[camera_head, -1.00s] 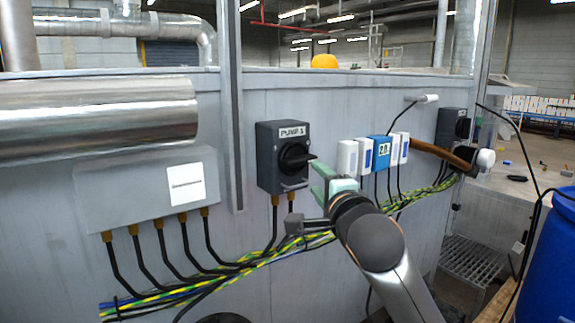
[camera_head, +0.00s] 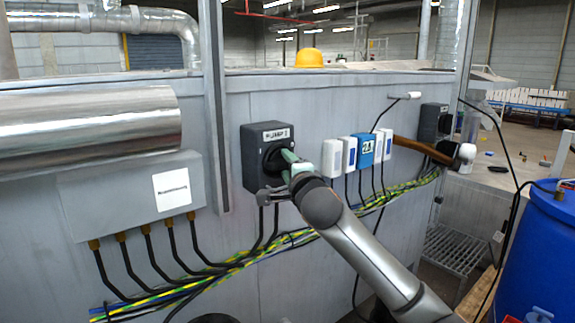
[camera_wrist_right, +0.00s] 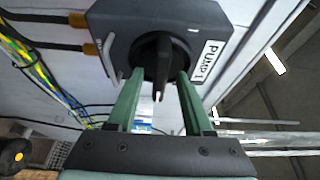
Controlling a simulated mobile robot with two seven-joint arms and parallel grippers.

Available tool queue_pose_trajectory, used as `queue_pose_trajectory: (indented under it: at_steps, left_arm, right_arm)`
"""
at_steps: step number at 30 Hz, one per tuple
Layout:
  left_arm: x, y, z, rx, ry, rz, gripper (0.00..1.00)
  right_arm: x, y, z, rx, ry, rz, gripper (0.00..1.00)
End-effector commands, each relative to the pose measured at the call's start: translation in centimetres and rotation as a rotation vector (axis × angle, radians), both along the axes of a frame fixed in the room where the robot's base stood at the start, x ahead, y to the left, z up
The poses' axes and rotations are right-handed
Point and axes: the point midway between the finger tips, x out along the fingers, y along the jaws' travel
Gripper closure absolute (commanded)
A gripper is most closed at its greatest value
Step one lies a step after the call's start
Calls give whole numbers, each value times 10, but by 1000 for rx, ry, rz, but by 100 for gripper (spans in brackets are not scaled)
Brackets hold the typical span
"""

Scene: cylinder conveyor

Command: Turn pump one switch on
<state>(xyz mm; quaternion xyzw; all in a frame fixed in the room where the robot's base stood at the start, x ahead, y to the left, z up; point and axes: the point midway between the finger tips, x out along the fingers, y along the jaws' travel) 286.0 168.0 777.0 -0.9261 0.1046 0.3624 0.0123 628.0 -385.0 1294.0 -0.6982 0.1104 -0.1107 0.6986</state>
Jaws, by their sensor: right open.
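The pump 1 switch is a dark grey box (camera_head: 250,165) on the metal wall, left of centre in the head view, with a white "PUMP 1" label. Its black rotary knob (camera_wrist_right: 158,65) shows in the right wrist view, its handle pointing down the picture. My right gripper (camera_head: 282,158) is at the front of the box and partly hides the knob in the head view. In the right wrist view its green fingers (camera_wrist_right: 157,78) are open, one on each side of the knob handle. Whether either finger touches the knob is unclear. My left gripper is not in view.
A grey junction box (camera_head: 130,195) with several cables is left of the switch. White and blue modules (camera_head: 366,150) are right of it. A second dark switch box (camera_head: 432,120) and a brown-handled hammer (camera_head: 425,150) are farther right. A blue barrel (camera_head: 545,250) stands at far right.

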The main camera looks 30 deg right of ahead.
Motion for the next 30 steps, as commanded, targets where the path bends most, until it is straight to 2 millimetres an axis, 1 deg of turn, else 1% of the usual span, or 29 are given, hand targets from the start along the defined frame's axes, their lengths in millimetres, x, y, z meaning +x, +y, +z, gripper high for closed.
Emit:
queue_pose_trajectory:
  at_steps: [5, 18, 19, 30]
  left_arm:
    - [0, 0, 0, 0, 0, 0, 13]
    - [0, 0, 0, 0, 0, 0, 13]
    - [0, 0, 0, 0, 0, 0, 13]
    - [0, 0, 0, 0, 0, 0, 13]
  right_arm:
    - [0, 0, 0, 0, 0, 0, 49]
    - [0, 0, 0, 0, 0, 0, 98]
    - [0, 0, 0, -1, 0, 0, 100]
    - [0, 0, 0, -1, 0, 0, 100]
